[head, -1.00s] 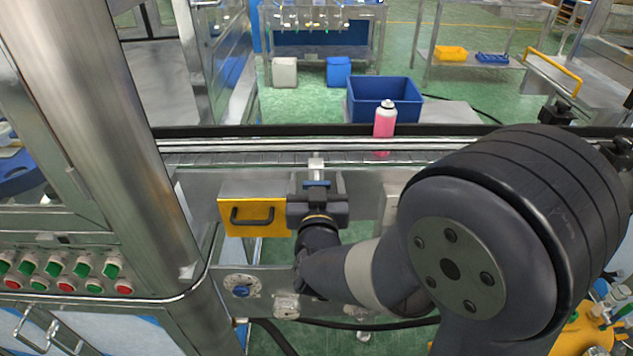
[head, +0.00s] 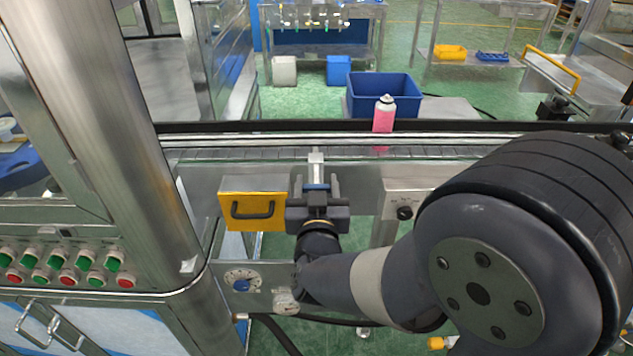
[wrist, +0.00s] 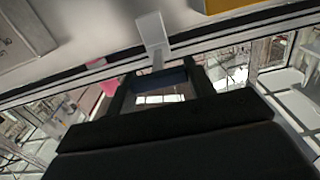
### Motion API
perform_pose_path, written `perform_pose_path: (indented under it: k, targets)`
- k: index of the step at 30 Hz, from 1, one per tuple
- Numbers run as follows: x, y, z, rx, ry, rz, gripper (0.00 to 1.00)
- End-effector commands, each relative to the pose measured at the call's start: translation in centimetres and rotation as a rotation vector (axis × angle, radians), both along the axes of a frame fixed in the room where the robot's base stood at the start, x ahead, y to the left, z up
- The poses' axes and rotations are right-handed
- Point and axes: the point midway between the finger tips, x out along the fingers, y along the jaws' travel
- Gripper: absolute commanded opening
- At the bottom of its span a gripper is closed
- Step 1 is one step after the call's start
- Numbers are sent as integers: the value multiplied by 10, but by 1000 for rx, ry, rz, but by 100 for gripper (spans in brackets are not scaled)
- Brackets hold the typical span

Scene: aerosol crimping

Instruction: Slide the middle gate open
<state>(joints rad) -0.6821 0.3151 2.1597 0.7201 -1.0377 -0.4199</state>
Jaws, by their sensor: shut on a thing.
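The middle gate shows as a pale metal tab (head: 316,165) at the front side of the conveyor, with a narrow stem running down between my fingers. In the wrist view the tab (wrist: 150,28) stands just beyond the fingertips. My gripper (head: 318,186) is shut on the gate's lower end, where a dark blue piece shows between the fingers; the exact contact is partly hidden. The wrist view shows my gripper (wrist: 160,74) with a finger on each side of that piece.
A yellow box (head: 253,190) with a black handle sits close left of my gripper. A pink can (head: 383,117) stands on the conveyor (head: 235,153), behind and to the right. A control box with a black knob (head: 404,213) is to the right. A steel post (head: 110,130) stands left.

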Motion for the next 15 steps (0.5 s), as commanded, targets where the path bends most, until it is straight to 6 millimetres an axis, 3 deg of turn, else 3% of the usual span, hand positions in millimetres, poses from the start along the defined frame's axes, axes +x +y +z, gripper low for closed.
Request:
perform_pose_path:
  k: [6, 15]
  targets:
    - [-31, -2, 0, 0, 0, 3, 10]
    - [-35, -3, -1, -1, 3, 1, 10]
